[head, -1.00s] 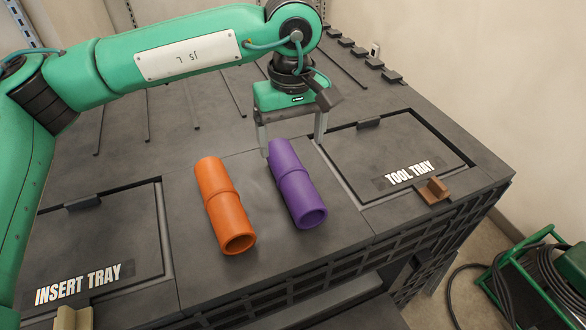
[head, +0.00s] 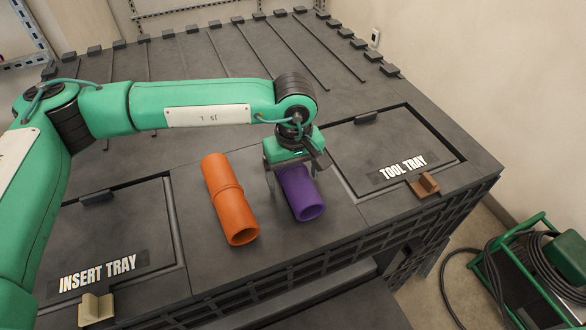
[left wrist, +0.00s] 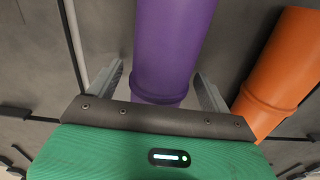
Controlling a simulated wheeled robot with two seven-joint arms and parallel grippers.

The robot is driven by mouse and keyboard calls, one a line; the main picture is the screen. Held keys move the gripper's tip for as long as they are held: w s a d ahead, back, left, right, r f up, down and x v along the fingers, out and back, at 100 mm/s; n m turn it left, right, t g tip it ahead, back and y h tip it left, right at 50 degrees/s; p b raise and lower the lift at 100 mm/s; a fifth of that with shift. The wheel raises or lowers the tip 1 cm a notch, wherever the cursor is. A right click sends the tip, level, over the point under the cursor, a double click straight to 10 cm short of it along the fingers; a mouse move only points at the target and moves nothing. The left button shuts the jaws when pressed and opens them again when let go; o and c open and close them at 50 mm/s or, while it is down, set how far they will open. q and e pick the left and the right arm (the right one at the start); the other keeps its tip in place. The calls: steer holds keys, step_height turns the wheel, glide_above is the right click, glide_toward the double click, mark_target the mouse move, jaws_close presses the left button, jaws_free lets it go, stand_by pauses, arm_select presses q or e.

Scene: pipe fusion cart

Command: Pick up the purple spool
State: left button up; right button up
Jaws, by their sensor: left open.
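The purple spool (head: 304,195) lies on the dark cart top, right of the orange spool (head: 229,200). My left gripper (head: 291,183) is lowered over the purple spool's far part and hides it in the head view. In the left wrist view the purple spool (left wrist: 172,45) lies between the two open fingers (left wrist: 158,88), one on each side, with a visible gap at the left finger. The orange spool (left wrist: 280,75) is close outside the right finger in that view. My right gripper is not in view.
The tool tray lid (head: 385,140) is at the right, with a brown handle block (head: 424,186). The insert tray lid (head: 115,225) is at the left, with a tan block (head: 96,309). Bare cart top surrounds the spools. A green reel frame (head: 540,265) stands on the floor.

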arm_select(q)
steer(key=c, duration=1.2)
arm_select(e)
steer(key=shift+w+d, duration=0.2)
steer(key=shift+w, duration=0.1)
arm_select(q)
steer(key=shift+r, duration=0.1)
